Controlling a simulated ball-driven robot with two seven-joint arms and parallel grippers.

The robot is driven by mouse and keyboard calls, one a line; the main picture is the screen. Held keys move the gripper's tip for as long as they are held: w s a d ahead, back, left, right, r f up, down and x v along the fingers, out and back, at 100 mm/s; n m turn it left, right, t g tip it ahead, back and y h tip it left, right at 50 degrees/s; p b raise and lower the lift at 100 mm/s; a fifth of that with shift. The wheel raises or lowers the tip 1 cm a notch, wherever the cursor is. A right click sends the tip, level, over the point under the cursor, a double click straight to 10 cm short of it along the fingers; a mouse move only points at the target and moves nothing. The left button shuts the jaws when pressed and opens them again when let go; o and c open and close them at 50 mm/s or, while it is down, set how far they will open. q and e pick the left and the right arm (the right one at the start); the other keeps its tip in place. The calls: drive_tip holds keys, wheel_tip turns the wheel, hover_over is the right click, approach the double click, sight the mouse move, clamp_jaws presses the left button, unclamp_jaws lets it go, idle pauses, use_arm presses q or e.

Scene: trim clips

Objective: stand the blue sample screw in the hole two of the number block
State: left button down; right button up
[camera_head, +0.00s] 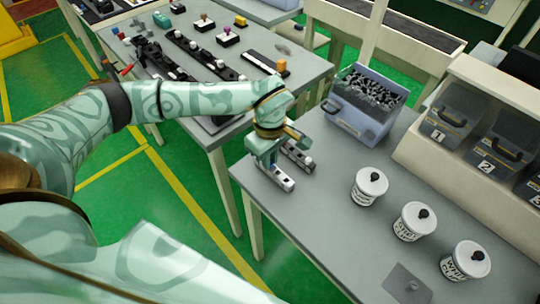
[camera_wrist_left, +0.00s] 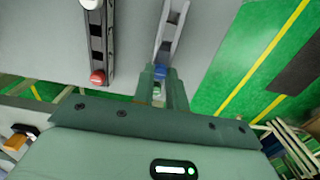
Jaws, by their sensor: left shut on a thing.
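My left gripper (camera_head: 265,163) is over the near left corner of the grey table. In the left wrist view the fingers (camera_wrist_left: 161,88) are closed around a small blue piece (camera_wrist_left: 160,71), which looks like the blue sample screw. A narrow light grey block (camera_head: 281,180) lies right under the fingers and looks like the number block. In the left wrist view this block (camera_wrist_left: 170,38) runs away from the blue piece. Its hole numbers are not readable. I cannot tell whether the screw is in a hole or above it. My right gripper is not in view.
A dark rail (camera_head: 298,154) with white and red pieces (camera_wrist_left: 97,78) lies beside the block. A bin of dark parts (camera_head: 362,104) stands behind, with three white lidded cups (camera_head: 369,187) to the right. Numbered bins (camera_head: 447,125) stand at the far right. The table's front middle is clear.

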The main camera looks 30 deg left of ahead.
use_arm(q)
drive_tip(key=c, duration=1.3)
unclamp_jaws()
drive_tip(key=shift+c, duration=0.2)
wheel_tip(320, 180, up, 16)
drive_tip(key=p, duration=0.2)
drive_tip(key=shift+r, duration=0.15)
